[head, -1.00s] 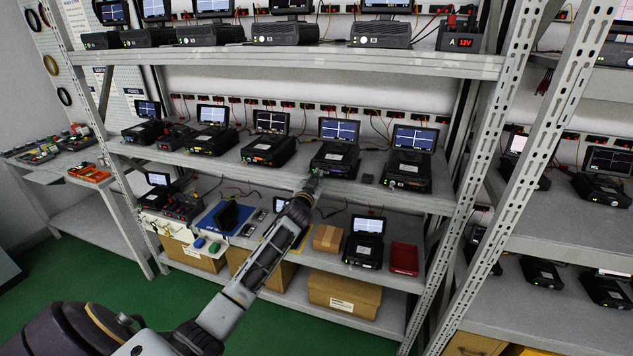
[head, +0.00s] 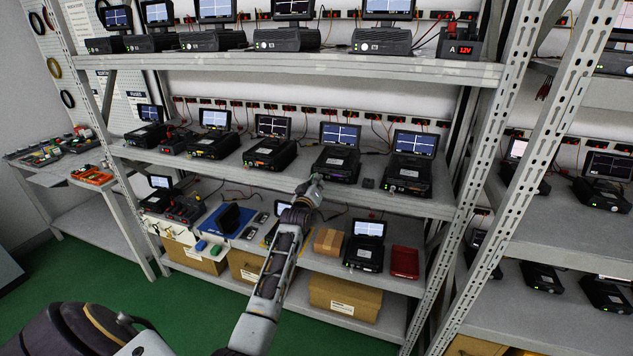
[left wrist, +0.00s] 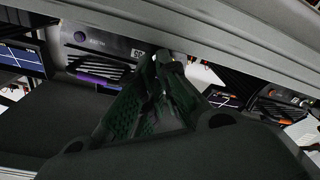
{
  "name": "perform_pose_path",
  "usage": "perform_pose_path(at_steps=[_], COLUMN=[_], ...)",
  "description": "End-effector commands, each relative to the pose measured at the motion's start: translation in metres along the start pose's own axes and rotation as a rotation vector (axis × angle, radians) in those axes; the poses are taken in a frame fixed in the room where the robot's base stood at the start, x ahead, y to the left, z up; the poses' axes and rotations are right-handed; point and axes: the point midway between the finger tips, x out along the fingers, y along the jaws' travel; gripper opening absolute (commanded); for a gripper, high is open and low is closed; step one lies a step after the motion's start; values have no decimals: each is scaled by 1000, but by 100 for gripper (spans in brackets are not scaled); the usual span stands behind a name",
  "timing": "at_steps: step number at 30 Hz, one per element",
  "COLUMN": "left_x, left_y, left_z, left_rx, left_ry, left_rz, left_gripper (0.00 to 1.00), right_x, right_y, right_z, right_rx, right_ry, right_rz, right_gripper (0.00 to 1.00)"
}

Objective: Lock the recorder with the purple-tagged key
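My left gripper (head: 312,190) is at the front edge of the middle shelf, below the second recorder from the right (head: 337,165). In the left wrist view the green fingers (left wrist: 166,62) come together at their tips. I cannot tell whether a key is pinched between them. A recorder front with a purple strip (left wrist: 98,86) shows just left of the fingertips, its dark handle beside the strip. I cannot tell whether the tips touch it. No purple tag or key can be made out. My right gripper is out of view.
The rightmost recorder (head: 408,180) stands close to the right on the same middle shelf (head: 380,199). A small dark block (head: 368,183) lies between the two. Below are a brown box (head: 328,241), a red case (head: 404,262) and a blue mat (head: 228,220). A perforated upright (head: 480,190) stands to the right.

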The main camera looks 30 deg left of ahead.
Motion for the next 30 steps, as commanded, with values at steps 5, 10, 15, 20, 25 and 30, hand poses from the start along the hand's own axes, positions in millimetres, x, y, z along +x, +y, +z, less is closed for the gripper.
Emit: perform_pose_path(at_steps=[5,10,15,20,25,30], left_x=[0,0,0,0,0,0], left_y=[0,-1,-1,-1,-1,-1], left_z=[0,-1,-1,-1,-1,-1], left_rx=[-116,-180,-208,-212,-212,-211], left_ry=[-1,0,1,1,1,1], left_rz=[-1,0,0,0,0,0], left_gripper=[0,0,0,0,0,21], right_x=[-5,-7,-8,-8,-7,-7], right_y=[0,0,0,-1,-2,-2], right_z=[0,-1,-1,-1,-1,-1], right_rx=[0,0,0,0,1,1], right_ry=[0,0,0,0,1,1], right_rz=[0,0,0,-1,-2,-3], right_gripper=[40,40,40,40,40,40])
